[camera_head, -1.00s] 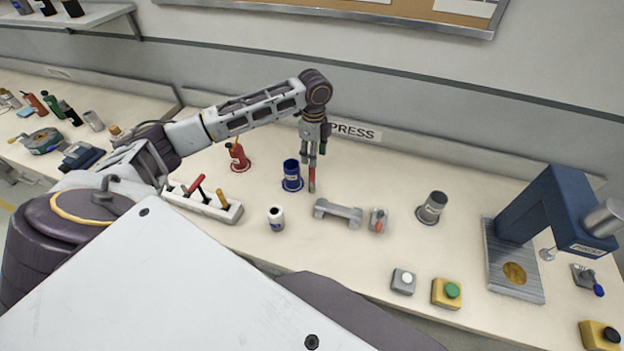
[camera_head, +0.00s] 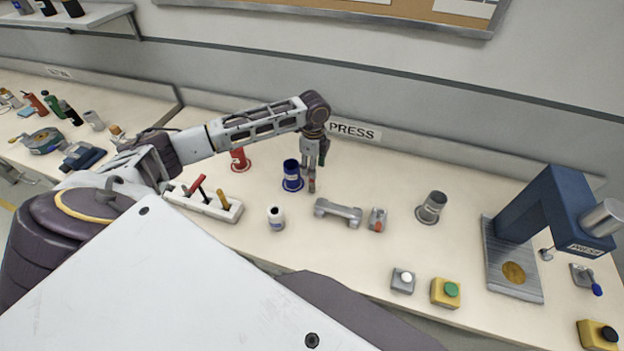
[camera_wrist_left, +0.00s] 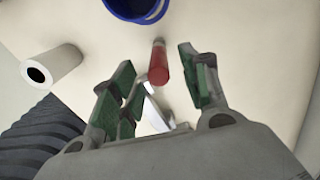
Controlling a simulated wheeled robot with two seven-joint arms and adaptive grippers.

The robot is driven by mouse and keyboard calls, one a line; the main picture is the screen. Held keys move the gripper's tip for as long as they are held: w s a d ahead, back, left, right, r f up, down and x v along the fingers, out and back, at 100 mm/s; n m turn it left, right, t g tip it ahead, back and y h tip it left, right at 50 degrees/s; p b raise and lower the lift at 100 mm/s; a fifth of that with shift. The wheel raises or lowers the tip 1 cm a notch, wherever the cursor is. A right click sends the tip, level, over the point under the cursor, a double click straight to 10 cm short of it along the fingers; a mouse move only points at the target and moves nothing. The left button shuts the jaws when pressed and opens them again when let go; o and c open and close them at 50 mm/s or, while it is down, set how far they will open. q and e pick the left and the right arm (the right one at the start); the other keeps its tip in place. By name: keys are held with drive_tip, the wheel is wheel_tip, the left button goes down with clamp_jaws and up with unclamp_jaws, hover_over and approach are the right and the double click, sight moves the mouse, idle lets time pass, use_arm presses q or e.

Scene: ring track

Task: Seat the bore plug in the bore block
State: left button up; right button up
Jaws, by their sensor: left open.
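A slim red cylinder (camera_wrist_left: 160,62), which looks like the bore plug, is between the spread fingers of my left gripper (camera_wrist_left: 155,85) in the left wrist view. Both fingers are apart from it. In the head view, the left gripper (camera_head: 312,188) points down low over the table, right beside the blue cup, and mostly hides the red cylinder. I cannot tell for certain which object is the bore block; a small grey block with an orange part (camera_head: 377,220) stands to the right of a grey bar-shaped piece (camera_head: 338,212). My right gripper is out of view.
The blue cup (camera_head: 292,176) stands close to the left gripper. A white cylinder (camera_head: 276,217), a rack of coloured tools (camera_head: 205,204), a red cup (camera_head: 239,160) and a grey cup (camera_head: 431,206) are around. The blue press (camera_head: 555,215) stands at right. Buttons (camera_head: 445,292) line the front.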

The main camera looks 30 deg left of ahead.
use_arm(q)
drive_tip(key=shift+a+f+p, duration=0.15)
drive_tip(key=shift+f+p, duration=0.05)
drive_tip(key=shift+f, duration=0.95)
drive_tip(key=shift+a+f+p, duration=0.1)
drive_tip(key=shift+f+p, duration=0.1)
drive_tip(key=shift+f, duration=0.95)
clamp_jaws()
